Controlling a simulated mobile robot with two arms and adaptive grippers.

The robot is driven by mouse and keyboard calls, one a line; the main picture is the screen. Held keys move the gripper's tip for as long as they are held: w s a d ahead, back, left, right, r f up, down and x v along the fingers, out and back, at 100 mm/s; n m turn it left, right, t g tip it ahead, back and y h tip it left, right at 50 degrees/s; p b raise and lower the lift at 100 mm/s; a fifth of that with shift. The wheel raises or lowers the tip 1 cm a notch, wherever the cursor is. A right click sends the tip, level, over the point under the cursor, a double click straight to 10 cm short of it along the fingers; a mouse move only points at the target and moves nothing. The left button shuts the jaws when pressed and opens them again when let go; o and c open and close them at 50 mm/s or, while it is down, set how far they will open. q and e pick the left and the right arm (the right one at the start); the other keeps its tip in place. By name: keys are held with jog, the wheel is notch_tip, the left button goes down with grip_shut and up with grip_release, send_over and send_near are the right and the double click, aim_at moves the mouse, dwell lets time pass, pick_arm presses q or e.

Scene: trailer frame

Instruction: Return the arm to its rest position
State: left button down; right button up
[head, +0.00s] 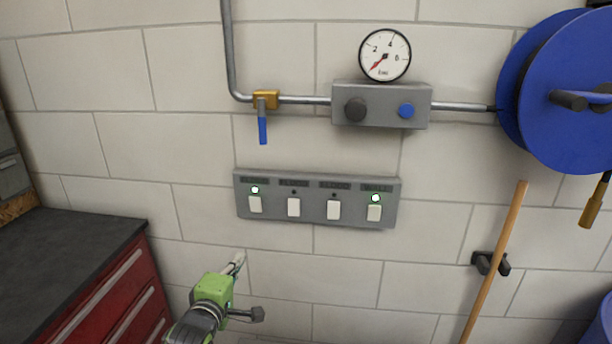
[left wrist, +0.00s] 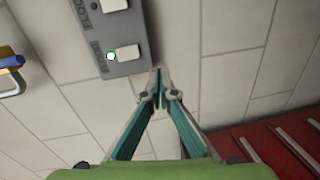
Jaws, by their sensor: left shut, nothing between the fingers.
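My left gripper (head: 238,260) shows in the head view below the left end of the grey switch panel (head: 315,213). It points up toward the wall and is apart from the panel. In the left wrist view the gripper (left wrist: 158,72) has its fingertips together with nothing between them, beside the end of the panel (left wrist: 125,67). The panel has a row of white rocker switches. Green lights glow above the leftmost switch (head: 255,204) and the rightmost switch (head: 374,213); the two middle lights are dark. My right gripper is in neither view.
A red cabinet (head: 105,290) with a dark top stands at the lower left. Above the panel run a pipe with a blue-handled valve (head: 263,128), a regulator box (head: 380,104) and a gauge (head: 385,54). A blue hose reel (head: 570,90) and wooden handle (head: 496,260) are at right.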

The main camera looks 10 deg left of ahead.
pick_arm(q)
jog(key=s+d+f+m+g, duration=0.1)
jog(key=s+f+m+g, duration=0.35)
jog(key=s+f, duration=0.55)
jog(key=s+f+m+g, duration=0.3)
jog(key=s+m, duration=0.2)
jog(key=s, duration=0.5)
jog(key=s+d+f+m+g, duration=0.1)
jog(key=s+f+m+g, duration=0.25)
jog(key=s, duration=0.65)
jog(key=s+f+m+g, duration=0.2)
jog(key=s+m, duration=0.4)
jog(key=s, duration=0.5)
notch_tip(320, 180, down, 28)
jog(key=s+g, duration=0.1)
jog(key=s, duration=0.1)
jog(key=s+a+f+g, duration=0.1)
jog(key=s+a+f, duration=0.1)
jog(key=s+f, duration=1.3)
jog(key=shift+s+a+g+y, duration=0.3)
jog(key=shift+s+a, duration=0.05)
jog(key=shift+s, duration=0.25)
jog(key=shift+f, duration=0.1)
